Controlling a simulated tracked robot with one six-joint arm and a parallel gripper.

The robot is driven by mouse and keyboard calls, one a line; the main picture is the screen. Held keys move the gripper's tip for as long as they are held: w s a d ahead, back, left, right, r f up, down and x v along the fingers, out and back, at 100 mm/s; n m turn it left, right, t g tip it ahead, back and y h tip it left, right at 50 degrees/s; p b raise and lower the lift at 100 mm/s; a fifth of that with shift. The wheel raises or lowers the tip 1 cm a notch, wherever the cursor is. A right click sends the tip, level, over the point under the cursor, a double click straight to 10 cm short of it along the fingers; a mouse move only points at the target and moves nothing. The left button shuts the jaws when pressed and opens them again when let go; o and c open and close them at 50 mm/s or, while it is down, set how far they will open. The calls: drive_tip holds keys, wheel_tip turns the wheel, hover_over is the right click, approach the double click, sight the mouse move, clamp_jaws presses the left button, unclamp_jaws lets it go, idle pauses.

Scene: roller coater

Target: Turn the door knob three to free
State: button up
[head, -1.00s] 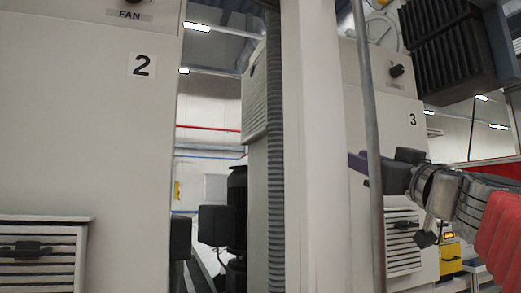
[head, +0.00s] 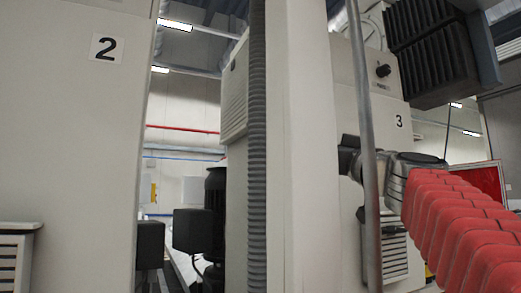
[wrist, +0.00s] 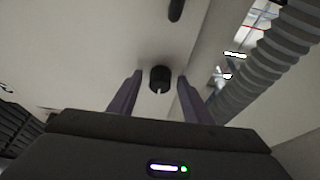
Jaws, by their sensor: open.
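A black round knob (wrist: 160,79) with a white mark sits on a pale panel in the wrist view. My gripper (wrist: 159,76) is open, with its two fingers to the left and right of this knob, apparently apart from it. How far the tips are from the panel is hard to tell. I cannot tell whether both views show the same knob.
The grey pole (head: 366,130) and a pale column (head: 305,130) stand in front of cabinet three. A ribbed hose (head: 257,150) runs beside the column, and also shows in the wrist view (wrist: 265,60). A dark ribbed block (head: 430,50) hangs at upper right. Cabinet two (head: 70,130) is at left.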

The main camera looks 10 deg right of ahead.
drive_tip(key=shift+c, duration=0.7)
drive_tip(key=c, duration=0.9)
drive_tip(key=o, duration=1)
drive_tip(key=shift+o, duration=0.2)
drive_tip(key=shift+s+f, duration=0.1)
drive_tip(key=shift+s, duration=0.05)
